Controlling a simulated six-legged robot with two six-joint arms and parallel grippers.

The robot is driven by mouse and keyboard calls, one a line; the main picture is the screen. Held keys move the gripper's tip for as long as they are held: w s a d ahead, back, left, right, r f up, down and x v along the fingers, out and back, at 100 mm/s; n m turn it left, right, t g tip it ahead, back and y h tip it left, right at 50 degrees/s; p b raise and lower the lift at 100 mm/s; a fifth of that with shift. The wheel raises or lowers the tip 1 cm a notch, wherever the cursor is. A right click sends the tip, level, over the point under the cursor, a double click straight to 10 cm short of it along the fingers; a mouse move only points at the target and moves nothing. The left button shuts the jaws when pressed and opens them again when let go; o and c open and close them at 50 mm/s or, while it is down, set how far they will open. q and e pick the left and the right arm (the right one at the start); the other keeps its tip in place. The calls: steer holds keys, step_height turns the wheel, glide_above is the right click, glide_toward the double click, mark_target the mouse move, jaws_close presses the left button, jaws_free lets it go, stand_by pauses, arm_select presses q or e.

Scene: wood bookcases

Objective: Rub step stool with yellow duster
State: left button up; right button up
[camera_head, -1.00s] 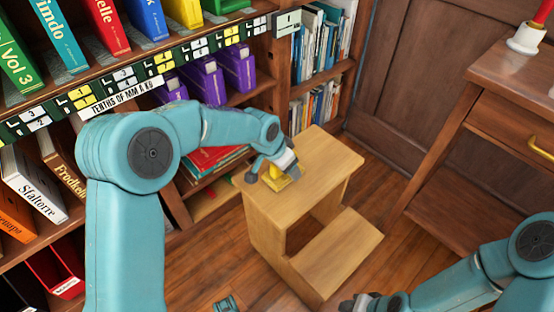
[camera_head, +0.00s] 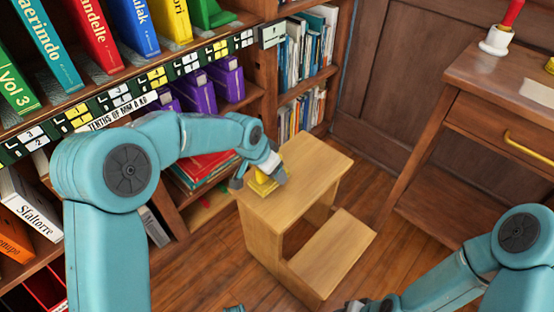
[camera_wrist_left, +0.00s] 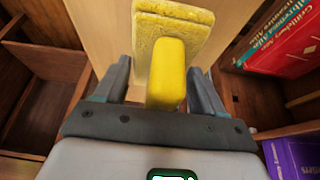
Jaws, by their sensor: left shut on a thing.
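The wooden step stool (camera_head: 312,180) stands on the floor in the middle of the head view, with its lower step (camera_head: 335,245) facing front right. The yellow duster (camera_head: 263,187) is at the left end of its top, seemingly touching it. My left gripper (camera_head: 257,178) is shut on the duster. The left wrist view shows the duster's yellow handle (camera_wrist_left: 166,75) between the two fingers and its flat pad beyond, against the stool's wood. My right gripper (camera_head: 355,305) is only partly in view at the bottom edge, and its fingers cannot be made out.
A bookcase (camera_head: 262,85) with colourful binders stands close on the left, beside the stool. A wooden desk (camera_head: 475,75) with a yellow drawer handle (camera_head: 528,144) is at right. Wooden floor (camera_head: 370,200) is clear between stool and desk.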

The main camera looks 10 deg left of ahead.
arm_select(q)
step_height(320, 180, up, 4)
steer(key=p, duration=0.2)
steer(key=shift+r+p, duration=0.2)
steer(key=shift+p, duration=0.2)
steer(key=shift+r, duration=0.3)
